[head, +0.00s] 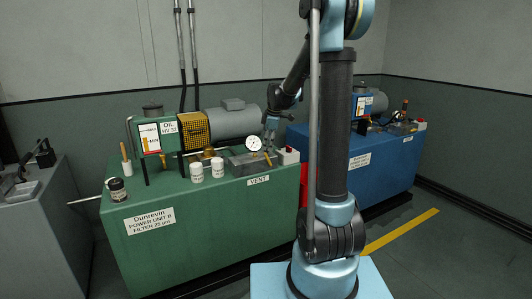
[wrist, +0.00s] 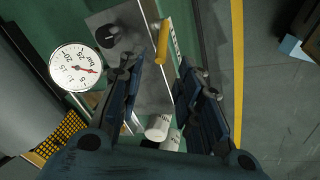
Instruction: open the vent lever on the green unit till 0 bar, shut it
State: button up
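The green unit (head: 215,225) stands left of my arm in the head view, with a VENT label on its front. The yellow vent lever (wrist: 162,42) sticks up from a grey block (head: 243,166) on its top; it also shows in the head view (head: 268,158). My gripper (wrist: 164,70) is open and empty, its fingers spread on either side of the lever's line, with the lever just beyond the tips. In the head view my gripper (head: 269,142) hangs just above the lever. The round gauge (wrist: 75,67) has a red needle; its exact reading is unclear.
A black knob (wrist: 108,36) sits on the grey block between gauge and lever. White bottles (head: 218,168) stand left of the block. A blue unit (head: 375,170) stands behind my arm.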

jog(key=shift+v, duration=2.35)
